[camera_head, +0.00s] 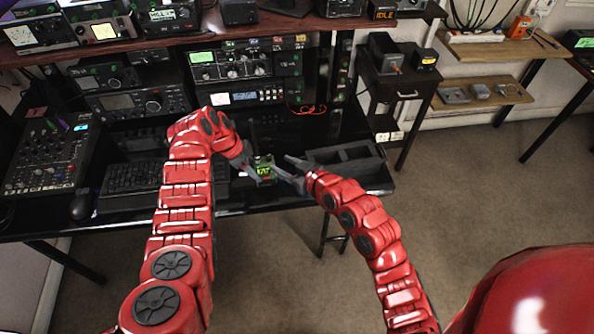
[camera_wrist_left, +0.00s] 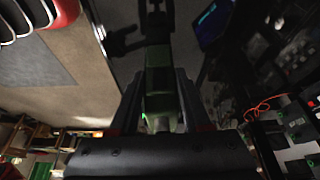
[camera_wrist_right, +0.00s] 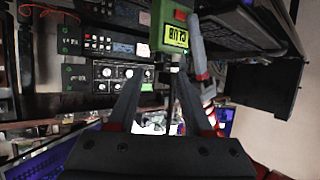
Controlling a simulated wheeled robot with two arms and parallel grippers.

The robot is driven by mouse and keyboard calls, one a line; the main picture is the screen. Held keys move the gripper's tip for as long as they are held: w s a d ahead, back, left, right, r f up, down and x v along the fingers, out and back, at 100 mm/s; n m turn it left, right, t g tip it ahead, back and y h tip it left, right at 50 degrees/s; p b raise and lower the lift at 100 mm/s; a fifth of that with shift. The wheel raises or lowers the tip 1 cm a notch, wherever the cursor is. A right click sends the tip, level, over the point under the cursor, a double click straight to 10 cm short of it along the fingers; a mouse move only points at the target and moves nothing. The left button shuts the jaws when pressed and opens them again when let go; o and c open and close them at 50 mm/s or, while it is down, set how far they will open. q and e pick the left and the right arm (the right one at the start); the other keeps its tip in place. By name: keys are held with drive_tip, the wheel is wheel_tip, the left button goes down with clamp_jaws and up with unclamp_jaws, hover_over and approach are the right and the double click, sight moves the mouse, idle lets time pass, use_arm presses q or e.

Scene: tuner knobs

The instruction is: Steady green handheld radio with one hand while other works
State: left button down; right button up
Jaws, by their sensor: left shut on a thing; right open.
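The green handheld radio (camera_head: 265,171) is over the front part of the black desk, its lit screen facing up toward the head camera. My left gripper (camera_head: 250,173) is shut on the radio from the left. In the left wrist view the dark green radio body (camera_wrist_left: 161,95) lies between the fingers. My right gripper (camera_head: 290,172) is open just right of the radio. In the right wrist view the radio (camera_wrist_right: 174,32) shows its yellow-green display, and a dark thin part extends from it toward the space between my open right fingers (camera_wrist_right: 158,82). I cannot tell whether they touch it.
A black divided tray (camera_head: 345,160) sits on the desk right of my right gripper. A keyboard (camera_head: 130,187) and a mouse (camera_head: 81,206) are at the left. Radio equipment (camera_head: 235,65) lines the back under a shelf. An orange-red cable (camera_head: 308,109) lies behind the radio.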

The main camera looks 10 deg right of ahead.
drive_tip(key=v, duration=0.6)
drive_tip(key=shift+s+d, duration=0.2)
drive_tip(key=shift+s, duration=0.1)
drive_tip(key=shift+r, duration=0.1)
use_arm(q)
drive_tip(key=shift+c, duration=1.4)
unclamp_jaws()
